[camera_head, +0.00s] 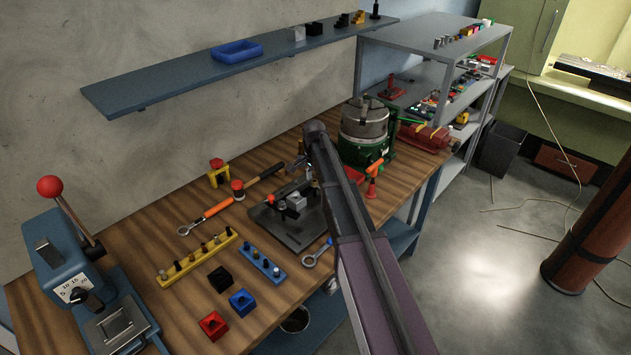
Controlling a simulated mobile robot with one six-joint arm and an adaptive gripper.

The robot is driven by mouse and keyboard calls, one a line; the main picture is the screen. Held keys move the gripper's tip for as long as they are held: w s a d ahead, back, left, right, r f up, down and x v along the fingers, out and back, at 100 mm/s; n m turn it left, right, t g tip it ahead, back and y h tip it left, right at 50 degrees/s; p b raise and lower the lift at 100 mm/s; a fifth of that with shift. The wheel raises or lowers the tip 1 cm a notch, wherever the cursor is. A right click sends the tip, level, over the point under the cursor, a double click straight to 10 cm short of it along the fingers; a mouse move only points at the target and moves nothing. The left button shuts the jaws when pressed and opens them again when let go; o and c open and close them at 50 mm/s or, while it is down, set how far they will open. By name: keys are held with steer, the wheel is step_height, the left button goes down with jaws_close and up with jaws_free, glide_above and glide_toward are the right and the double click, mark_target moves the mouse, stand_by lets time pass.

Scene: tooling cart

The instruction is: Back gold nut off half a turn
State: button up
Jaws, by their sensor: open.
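My gripper (299,164) is small and dark at the far end of my arm, partly hidden by the arm. It is open, above the back of a dark fixture plate (296,239) on the wooden bench. A light metal block (296,201) and small dark parts stand on that plate, below and in front of the gripper. I cannot make out a gold nut for certain; my arm covers the plate's right side. An orange-handled wrench (217,208) lies left of the plate. The ring end of another wrench (310,261) shows at the plate's front right.
A yellow rack (198,258) and a blue rack (262,263) hold small pegs. Black (220,279), blue (242,302) and red (213,325) blocks lie in front. A blue press (80,280) stands left; a green-based chuck (364,135) stands behind my arm. A wall shelf (180,80) overhangs the bench.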

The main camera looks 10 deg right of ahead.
jaws_close()
steer(key=shift+n, duration=0.4)
steer(key=n, duration=1.1)
steer(key=shift+n, duration=0.4)
steer(key=n, duration=1.2)
